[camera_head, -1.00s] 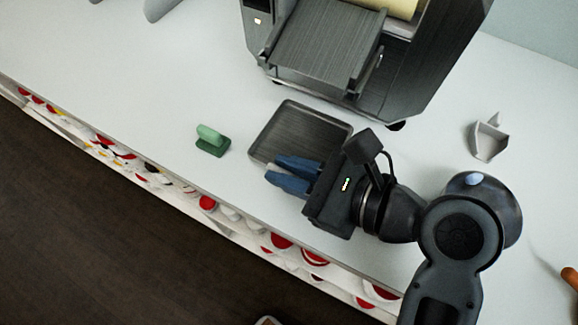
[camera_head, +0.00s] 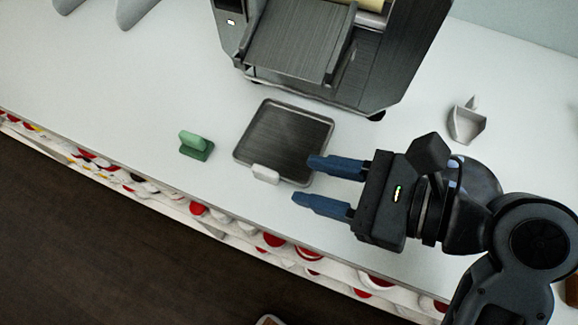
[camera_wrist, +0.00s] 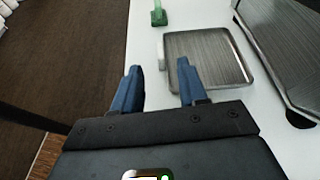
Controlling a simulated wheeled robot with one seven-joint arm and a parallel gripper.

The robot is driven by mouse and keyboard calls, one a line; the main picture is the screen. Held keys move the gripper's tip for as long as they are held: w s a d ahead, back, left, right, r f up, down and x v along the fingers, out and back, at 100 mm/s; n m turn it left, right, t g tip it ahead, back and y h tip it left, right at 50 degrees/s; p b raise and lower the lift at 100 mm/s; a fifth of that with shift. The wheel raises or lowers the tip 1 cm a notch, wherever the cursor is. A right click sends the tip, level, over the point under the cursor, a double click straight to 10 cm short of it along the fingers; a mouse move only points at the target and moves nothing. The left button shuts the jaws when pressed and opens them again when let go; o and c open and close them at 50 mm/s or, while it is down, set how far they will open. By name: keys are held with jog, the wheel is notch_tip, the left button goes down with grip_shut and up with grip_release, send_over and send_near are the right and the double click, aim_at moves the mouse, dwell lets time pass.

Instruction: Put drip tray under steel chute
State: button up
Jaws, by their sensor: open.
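The drip tray (camera_head: 285,140) is a dark square tray with a raised rim and a pale handle (camera_head: 265,173) on its front edge. It lies flat on the counter in front of the machine, and also shows in the wrist view (camera_wrist: 208,58). The steel chute (camera_head: 300,42) is the sloping grey slide on the machine's front, behind the tray. My gripper (camera_head: 308,182) is open and empty. Its blue fingers point left, at the tray's front right corner, to the right of the handle. Whether a finger touches the tray is unclear.
A green block with a grip (camera_head: 196,146) stands left of the tray. A small grey scoop (camera_head: 467,122) lies to the right. The counter's front edge runs close to the tray, above shelves with red and white goods. The counter left of the green block is clear.

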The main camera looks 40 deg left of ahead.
jog(key=v, duration=0.5)
jog(key=shift+a, duration=0.1)
dwell(0.4)
